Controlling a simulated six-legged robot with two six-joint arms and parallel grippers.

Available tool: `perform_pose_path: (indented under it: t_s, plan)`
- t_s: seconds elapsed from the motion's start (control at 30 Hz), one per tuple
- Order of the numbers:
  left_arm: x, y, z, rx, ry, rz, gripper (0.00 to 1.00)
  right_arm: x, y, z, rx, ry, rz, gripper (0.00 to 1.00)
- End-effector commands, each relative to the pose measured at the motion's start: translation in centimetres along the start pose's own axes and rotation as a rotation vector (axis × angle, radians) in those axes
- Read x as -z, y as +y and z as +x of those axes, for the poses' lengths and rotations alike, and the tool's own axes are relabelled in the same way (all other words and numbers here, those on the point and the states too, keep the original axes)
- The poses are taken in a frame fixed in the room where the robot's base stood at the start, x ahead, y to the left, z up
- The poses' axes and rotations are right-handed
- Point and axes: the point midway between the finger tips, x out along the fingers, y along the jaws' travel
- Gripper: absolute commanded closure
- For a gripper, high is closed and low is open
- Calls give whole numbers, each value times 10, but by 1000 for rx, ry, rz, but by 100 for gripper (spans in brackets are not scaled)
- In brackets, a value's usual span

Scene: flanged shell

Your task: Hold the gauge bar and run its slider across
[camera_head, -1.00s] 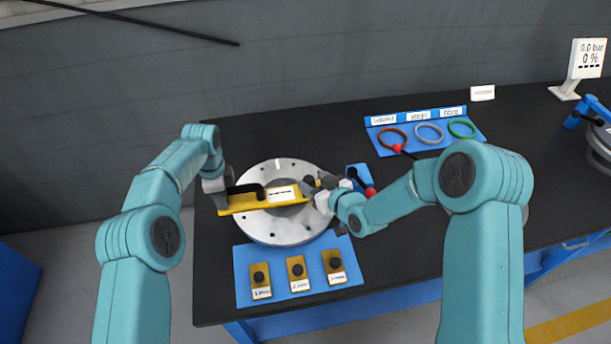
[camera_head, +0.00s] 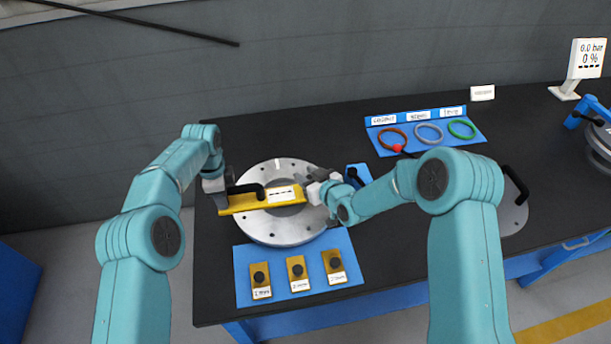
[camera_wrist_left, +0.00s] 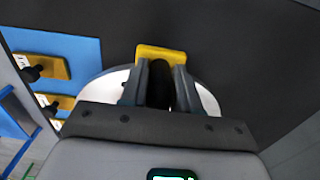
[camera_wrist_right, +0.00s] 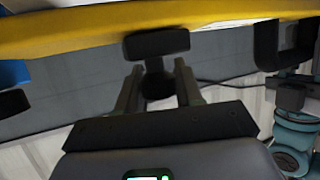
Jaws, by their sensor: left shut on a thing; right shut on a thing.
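The yellow gauge bar (camera_head: 238,207) lies across the round metal flange (camera_head: 270,230), with a white label on its middle. My left gripper (camera_head: 224,190) is at the bar's left end, shut on its black handle (camera_head: 250,188). The handle also shows between the fingers in the left wrist view (camera_wrist_left: 160,84). My right gripper (camera_head: 318,178) is at the bar's right end, shut on the slider's knob (camera_wrist_right: 157,84). The slider's black block (camera_wrist_right: 156,43) sits against the bar in the right wrist view. In the head view my gripper hides the slider.
A blue mat (camera_head: 300,245) with several yellow labelled blocks lies in front of the flange. A blue tray (camera_head: 425,150) holds brown, grey and green rings. A metal disc with a black handle (camera_head: 516,186) is at the right. A display (camera_head: 587,58) reads 0.0 bar, 0 %.

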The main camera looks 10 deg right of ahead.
Motion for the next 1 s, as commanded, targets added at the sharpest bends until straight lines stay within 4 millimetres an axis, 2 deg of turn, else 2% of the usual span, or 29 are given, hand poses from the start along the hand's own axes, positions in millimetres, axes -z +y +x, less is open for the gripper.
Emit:
perform_pose_path:
  t_s: [0.1,0.3,0.63,0.67,0.7,0.73,1.0]
  plan:
    - [-1,-1,-1,2,1,-3,100,-3,26,-9,-9,1,3,100]
    - [-1,-1,-1,2,0,-3,100,-8,56,-21,-7,1,2,100]
    - [-2,-1,-1,2,0,-4,100,-9,60,-23,-5,0,2,100]
    - [-2,-1,-1,2,0,-4,100,-9,60,-23,-5,0,2,62]
    - [-2,-1,-1,2,0,-4,100,-9,60,-23,-5,0,2,48]
    - [-2,-1,-1,2,0,-4,100,-9,60,-23,-5,0,1,43]
    - [-1,-1,-1,2,0,-3,100,-9,59,-23,-3,0,1,43]
